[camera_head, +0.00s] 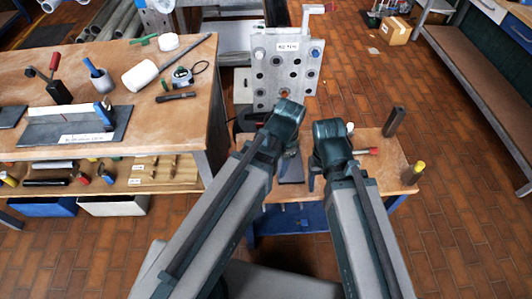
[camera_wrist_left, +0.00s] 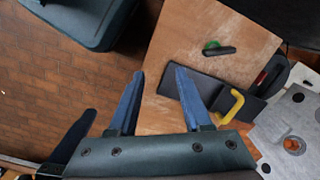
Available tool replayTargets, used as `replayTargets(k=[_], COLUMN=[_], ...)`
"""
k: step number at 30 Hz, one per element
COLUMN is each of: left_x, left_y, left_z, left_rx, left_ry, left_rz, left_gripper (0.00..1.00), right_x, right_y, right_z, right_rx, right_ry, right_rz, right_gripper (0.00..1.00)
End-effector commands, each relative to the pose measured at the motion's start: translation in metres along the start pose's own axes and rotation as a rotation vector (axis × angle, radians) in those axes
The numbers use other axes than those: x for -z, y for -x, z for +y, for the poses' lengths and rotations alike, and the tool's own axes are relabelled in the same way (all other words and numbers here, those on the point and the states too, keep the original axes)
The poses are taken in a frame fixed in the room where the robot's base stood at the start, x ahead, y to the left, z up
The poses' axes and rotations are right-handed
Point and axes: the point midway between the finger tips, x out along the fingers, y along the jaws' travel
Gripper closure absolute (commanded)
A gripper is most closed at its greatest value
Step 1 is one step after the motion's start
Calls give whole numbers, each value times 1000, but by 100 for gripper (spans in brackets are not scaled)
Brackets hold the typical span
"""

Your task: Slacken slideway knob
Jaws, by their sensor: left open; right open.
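I cannot pick out the slideway knob for certain in either view. The grey drilled plate (camera_head: 285,66) stands upright beyond my arms, with bolts and holes in its face. Part of a grey plate with an orange-centred hole (camera_wrist_left: 293,143) shows at the right of the left wrist view. My left gripper (camera_wrist_left: 160,76) is open, its two blue fingers apart with nothing between them, over the edge of a wooden top. My right gripper (camera_head: 313,180) is open beside the small bench, mostly hidden by its own wrist. Neither gripper visibly touches the plate.
The small wooden bench (camera_head: 379,170) carries a dark post (camera_head: 394,121), a yellow-topped cylinder (camera_head: 413,173) and a red-ended tool (camera_head: 364,151). A yellow bent handle (camera_wrist_left: 231,106) lies by a dark slab (camera_wrist_left: 205,92).

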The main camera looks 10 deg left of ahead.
Motion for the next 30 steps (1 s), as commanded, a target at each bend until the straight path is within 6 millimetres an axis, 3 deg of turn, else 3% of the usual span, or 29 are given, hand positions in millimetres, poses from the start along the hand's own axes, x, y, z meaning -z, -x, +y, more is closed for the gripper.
replayTargets(k=[1, 15, 21, 30], left_x=[6, 18, 16, 15], left_y=[-16, -79, -90, -93], left_z=[-14, -107, -128, -134], left_rx=[-4, 7, 23, 29], left_ry=[-106, -1192, -1444, -1532], left_rz=[5, 71, 84, 88], left_gripper=[51, 51, 51, 51], right_x=[1, 4, 5, 5], right_y=[-16, -75, -86, -88], right_z=[-2, -7, -8, -8], right_rx=[0, 0, 0, 0], right_ry=[0, 1, 1, 1], right_rz=[0, 0, 0, 0], right_gripper=[36, 36, 36, 36])
